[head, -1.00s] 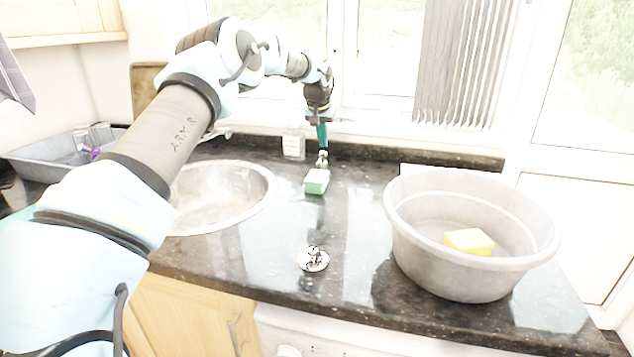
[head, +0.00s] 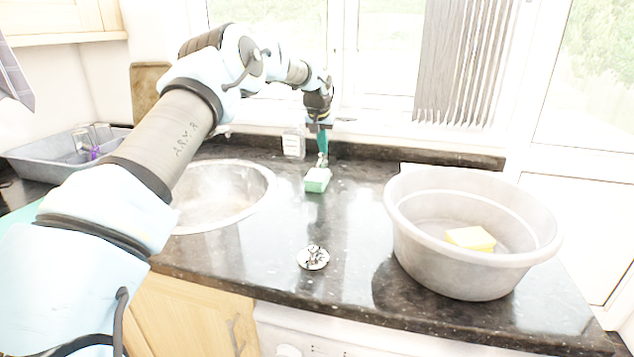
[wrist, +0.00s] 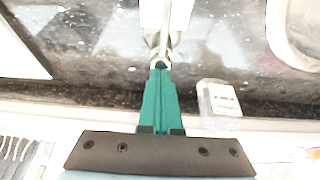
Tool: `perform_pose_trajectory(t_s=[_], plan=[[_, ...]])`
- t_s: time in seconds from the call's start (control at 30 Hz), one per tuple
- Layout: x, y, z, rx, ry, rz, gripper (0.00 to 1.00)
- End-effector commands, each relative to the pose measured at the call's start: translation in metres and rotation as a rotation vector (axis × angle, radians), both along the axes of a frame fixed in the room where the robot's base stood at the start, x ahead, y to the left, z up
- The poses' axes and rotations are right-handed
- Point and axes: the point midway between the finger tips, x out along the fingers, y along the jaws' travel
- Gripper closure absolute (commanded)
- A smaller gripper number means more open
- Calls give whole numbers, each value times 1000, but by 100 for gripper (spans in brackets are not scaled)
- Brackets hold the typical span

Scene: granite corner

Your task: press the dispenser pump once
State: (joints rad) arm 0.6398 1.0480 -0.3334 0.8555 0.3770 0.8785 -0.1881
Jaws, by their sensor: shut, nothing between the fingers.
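The dispenser is a small chrome fitting on the dark counter, and its pump (head: 322,161) shows just under my fingertips. In the wrist view, the chrome pump (wrist: 165,42) has a thin spout running toward the top of the picture. My gripper (head: 323,151) points straight down with its green fingers shut and empty. The fingertips in the wrist view (wrist: 161,66) are right over the pump head and appear to touch it. The fingers hide part of the head. A green and white sponge-like block (head: 317,180) lies in front of the dispenser, below the spout.
A clear labelled bottle (head: 293,143) stands close left of my gripper. The round sink (head: 262,193) is at the left. A chrome strainer (head: 313,258) lies near the front. A grey basin (head: 410,225) with a yellow sponge (head: 470,238) is at the right.

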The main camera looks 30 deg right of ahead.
Motion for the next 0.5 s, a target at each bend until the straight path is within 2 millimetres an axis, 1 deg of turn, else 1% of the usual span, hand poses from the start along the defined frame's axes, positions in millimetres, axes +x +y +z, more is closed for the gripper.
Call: perform_pose_trajectory(t_s=[0.03,0.27,0.5], plan=[[-1,0,-6,3,3,-1,100],[-1,1,-5,4,4,-1,100],[-1,1,5,6,4,-1,100]])
